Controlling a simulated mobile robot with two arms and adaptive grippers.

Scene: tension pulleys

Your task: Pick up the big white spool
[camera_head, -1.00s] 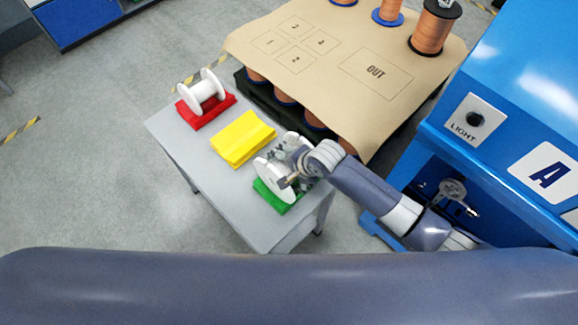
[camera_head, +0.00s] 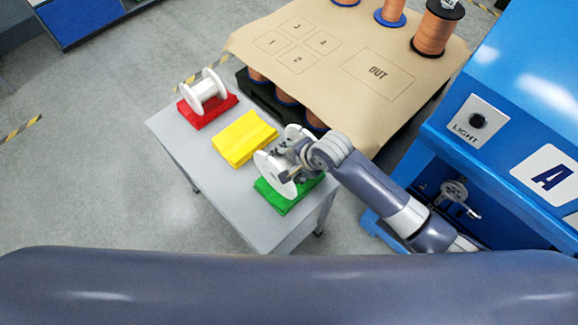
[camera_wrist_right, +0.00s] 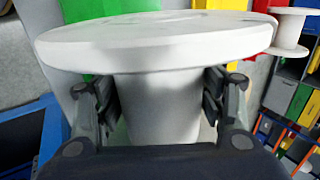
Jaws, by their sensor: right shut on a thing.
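The big white spool (camera_head: 270,175) is in my right gripper (camera_head: 295,167), over the green cloth (camera_head: 283,203) at the front end of the grey table (camera_head: 230,200). In the right wrist view its flange (camera_wrist_right: 150,47) spans the top of the picture. The two fingers of my right gripper (camera_wrist_right: 160,105) press on both sides of its core, below the flange. The spool looks slightly above the cloth. Another white spool (camera_head: 204,90) lies on its side on the red cloth (camera_head: 225,106) at the table's far end. My left gripper is not in view.
A folded yellow cloth (camera_head: 243,137) lies between the red and green ones. Behind the table, a brown board (camera_head: 350,100) with marked boxes carries copper-coloured spools (camera_head: 434,32). A blue machine (camera_head: 500,135) stands at right. Grey floor at left is clear.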

